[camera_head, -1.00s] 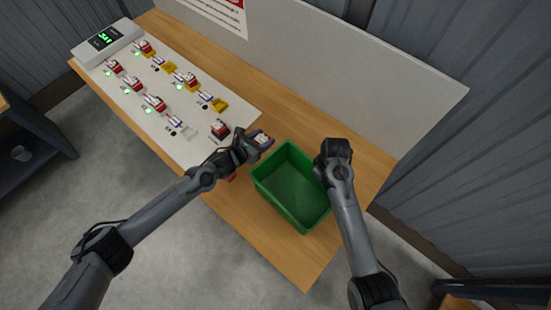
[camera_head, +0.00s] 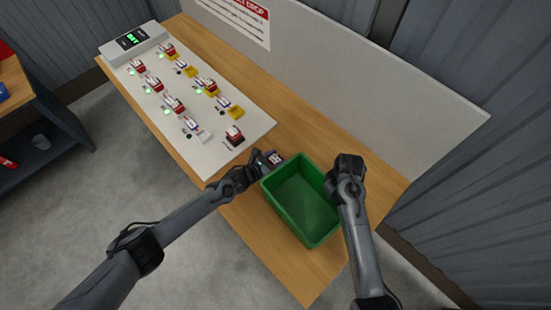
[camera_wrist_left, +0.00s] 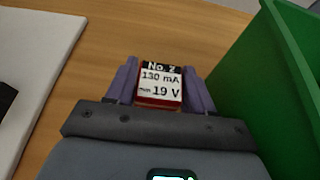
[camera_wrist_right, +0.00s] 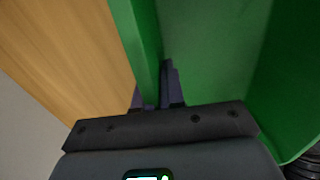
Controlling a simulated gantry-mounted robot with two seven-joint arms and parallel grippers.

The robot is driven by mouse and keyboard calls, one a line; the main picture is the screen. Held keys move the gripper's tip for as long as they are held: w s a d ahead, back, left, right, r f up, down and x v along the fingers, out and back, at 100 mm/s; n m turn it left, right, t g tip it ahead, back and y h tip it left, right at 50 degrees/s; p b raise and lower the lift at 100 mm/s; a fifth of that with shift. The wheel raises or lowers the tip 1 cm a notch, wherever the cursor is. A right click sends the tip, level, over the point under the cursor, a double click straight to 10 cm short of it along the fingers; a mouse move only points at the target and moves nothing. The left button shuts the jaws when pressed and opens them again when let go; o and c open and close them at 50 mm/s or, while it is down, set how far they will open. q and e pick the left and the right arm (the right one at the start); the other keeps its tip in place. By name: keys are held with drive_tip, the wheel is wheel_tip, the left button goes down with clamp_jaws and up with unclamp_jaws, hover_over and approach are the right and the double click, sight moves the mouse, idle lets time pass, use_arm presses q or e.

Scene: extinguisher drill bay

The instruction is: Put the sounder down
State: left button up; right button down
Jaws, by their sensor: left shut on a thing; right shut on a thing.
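My left gripper (camera_head: 266,160) is shut on the sounder (camera_head: 275,157), a small red block with a white label, between the white panel and the green bin. In the left wrist view the sounder (camera_wrist_left: 160,84) sits between the fingers, its label reading "No. 2, 130 mA, min 19 V". I cannot tell whether it touches the table. My right gripper (camera_wrist_right: 160,88) is shut on the wall of the green bin (camera_wrist_right: 138,35), at its right side in the head view. The bin (camera_head: 305,200) looks empty there.
The white panel (camera_head: 215,152) carries several red and white units, yellow and white holders, and a display box (camera_head: 133,40). A grey upright board (camera_head: 365,80) bounds the table's back. Bare wood (camera_head: 292,270) shows in front of the bin.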

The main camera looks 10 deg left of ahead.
use_arm(q)
drive_tip(key=o, duration=1.1)
drive_tip(key=shift+f, duration=0.1)
drive_tip(key=shift+s+a+r, duration=0.25)
drive_tip(key=v, duration=1.1)
drive_tip(key=shift+s+a, duration=0.1)
